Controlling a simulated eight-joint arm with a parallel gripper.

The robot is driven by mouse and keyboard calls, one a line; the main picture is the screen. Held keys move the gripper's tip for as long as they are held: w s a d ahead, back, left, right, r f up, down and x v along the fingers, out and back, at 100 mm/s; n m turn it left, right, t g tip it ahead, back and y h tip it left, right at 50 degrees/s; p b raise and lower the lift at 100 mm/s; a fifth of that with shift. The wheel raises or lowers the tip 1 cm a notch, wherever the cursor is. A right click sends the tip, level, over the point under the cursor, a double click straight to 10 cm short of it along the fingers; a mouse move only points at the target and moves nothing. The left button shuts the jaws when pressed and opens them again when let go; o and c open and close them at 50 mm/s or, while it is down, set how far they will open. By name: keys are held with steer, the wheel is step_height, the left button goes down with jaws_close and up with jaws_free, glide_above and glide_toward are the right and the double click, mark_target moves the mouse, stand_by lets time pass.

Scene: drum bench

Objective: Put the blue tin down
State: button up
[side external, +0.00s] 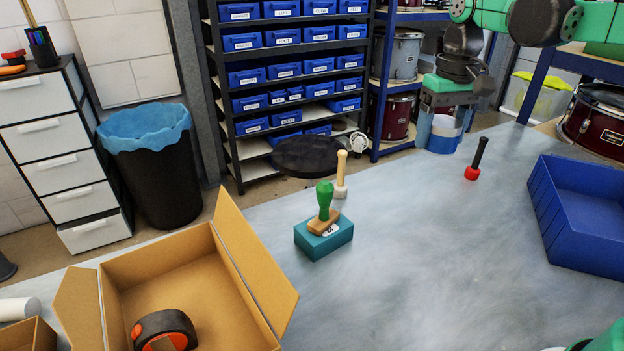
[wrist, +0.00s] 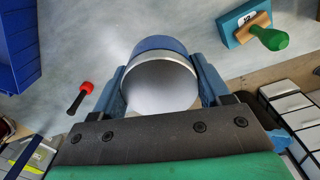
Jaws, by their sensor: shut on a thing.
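The blue tin (side external: 441,143) is held by my gripper (side external: 446,120) at the back of the bench in the side external view. Its lower part is blue and its upper part pale. In the wrist view the tin (wrist: 160,84) sits between the two blue fingers of my gripper (wrist: 162,82), which press on it from both sides. Its round pale end faces the wrist camera. The tin looks upright. I cannot tell whether its base touches the grey bench (side external: 400,230) or hangs just above it.
A black-handled mallet with a red head (side external: 473,172) stands right of the tin, near the blue crate (side external: 585,235). A pale-handled mallet (side external: 341,178) and a green-handled stamp (side external: 324,200) on a teal box (side external: 322,240) stand left. An open carton (side external: 255,285) is front left. The bench middle is clear.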

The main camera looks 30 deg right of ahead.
steer(key=a+n, duration=0.1)
steer(key=a, duration=0.1)
steer(key=a+n, duration=0.1)
steer(key=a, duration=0.1)
steer(key=a+f+n, duration=0.1)
steer(key=shift+w+a, duration=0.35)
steer(key=shift+a, duration=0.05)
steer(key=n, duration=0.9)
glide_above(350, 305)
step_height(350, 305, down, 13)
steer(key=shift+w+r, duration=0.1)
steer(key=shift+r, duration=0.05)
steer(key=shift+f, duration=2.3)
steer(key=shift+f, duration=0.2)
steer(key=o, duration=1.3)
steer(key=shift+r, duration=0.15)
